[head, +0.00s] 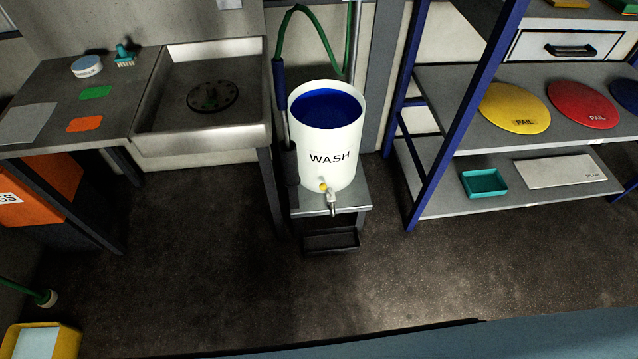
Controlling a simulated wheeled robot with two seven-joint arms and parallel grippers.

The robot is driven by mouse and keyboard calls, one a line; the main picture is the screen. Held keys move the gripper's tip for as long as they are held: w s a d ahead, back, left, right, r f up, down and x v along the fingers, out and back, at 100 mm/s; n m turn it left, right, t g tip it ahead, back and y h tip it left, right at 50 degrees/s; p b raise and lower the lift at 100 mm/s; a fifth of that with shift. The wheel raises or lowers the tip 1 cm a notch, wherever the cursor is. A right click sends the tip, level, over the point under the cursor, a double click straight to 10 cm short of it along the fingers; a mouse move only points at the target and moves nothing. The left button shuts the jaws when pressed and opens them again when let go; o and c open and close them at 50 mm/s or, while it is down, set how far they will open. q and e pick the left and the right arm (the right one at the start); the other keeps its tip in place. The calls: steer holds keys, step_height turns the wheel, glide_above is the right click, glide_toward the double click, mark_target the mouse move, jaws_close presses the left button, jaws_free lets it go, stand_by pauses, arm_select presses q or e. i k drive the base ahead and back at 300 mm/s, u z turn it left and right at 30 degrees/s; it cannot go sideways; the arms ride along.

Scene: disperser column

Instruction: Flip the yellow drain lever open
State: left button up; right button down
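The yellow drain lever (323,187) is a small yellow piece low on the front of a white bucket marked WASH (330,155). It sits at the metal drain tap (333,203), whose spout points down. The lever is too small to tell its exact angle. The bucket holds blue liquid (326,108) and stands on a small grey metal stand (352,198). No liquid is seen running from the spout. Neither of my grippers is in view.
A black tray (331,241) sits low under the tap. A metal sink (210,95) stands left of the bucket, and a blue-framed shelf (480,160) stands right. A green hose (310,15) hangs behind. The floor (300,300) in front is clear.

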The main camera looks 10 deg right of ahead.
mark_target(323, 186)
steer(key=z, duration=0.5)
steer(key=i, duration=1.05)
steer(key=u, duration=0.45)
